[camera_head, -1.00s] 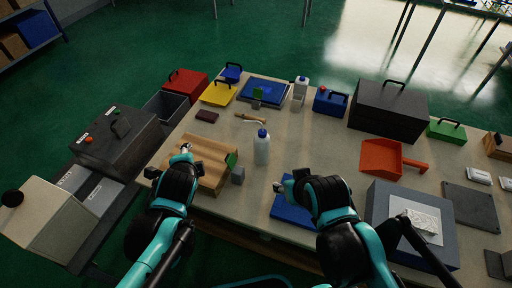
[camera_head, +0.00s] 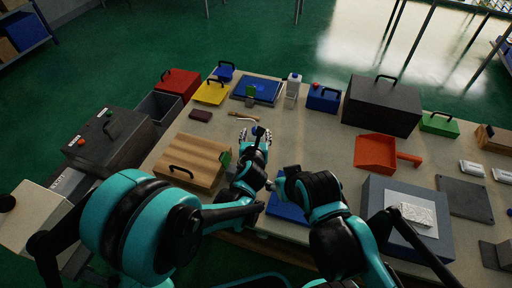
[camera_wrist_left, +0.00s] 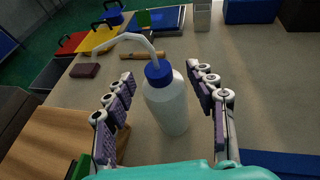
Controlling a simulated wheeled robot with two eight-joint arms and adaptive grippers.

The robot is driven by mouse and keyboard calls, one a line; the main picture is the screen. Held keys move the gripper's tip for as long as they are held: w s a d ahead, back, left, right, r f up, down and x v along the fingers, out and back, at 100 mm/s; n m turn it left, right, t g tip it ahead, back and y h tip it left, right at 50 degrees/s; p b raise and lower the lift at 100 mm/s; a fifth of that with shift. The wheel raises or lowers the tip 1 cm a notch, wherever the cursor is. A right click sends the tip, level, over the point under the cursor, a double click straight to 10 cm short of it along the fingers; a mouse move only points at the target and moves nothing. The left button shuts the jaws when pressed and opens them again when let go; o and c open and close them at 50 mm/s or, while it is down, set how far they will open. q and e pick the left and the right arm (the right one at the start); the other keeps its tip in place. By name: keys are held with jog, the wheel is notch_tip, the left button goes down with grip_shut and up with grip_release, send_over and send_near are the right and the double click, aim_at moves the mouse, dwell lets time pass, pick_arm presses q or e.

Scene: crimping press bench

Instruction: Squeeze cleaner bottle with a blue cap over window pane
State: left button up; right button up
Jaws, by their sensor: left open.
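The squeeze bottle (camera_wrist_left: 168,105) is white with a blue cap (camera_wrist_left: 158,72) and a bent spout, standing upright in the left wrist view. My left gripper (camera_wrist_left: 170,98) is open, its fingers either side of the bottle, with gaps showing. In the head view my left gripper (camera_head: 252,140) hides most of the bottle. My right gripper (camera_head: 272,184) is above a blue flat panel (camera_head: 286,208) near the front edge; its fingers are too small to read. No pane is clear; a blue-framed flat panel (camera_head: 269,91) lies at the back.
A wooden case (camera_head: 193,160) with a black handle is left of the left gripper. A wood-handled tool (camera_head: 241,116) lies behind the bottle. A grey box (camera_head: 376,210) stands right of my right arm, and an orange dustpan (camera_head: 375,153) lies behind it. The table centre is fairly clear.

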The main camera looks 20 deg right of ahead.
pick_arm(q)
jog(key=shift+x, duration=1.2)
jog(key=shift+s, duration=0.1)
grip_shut()
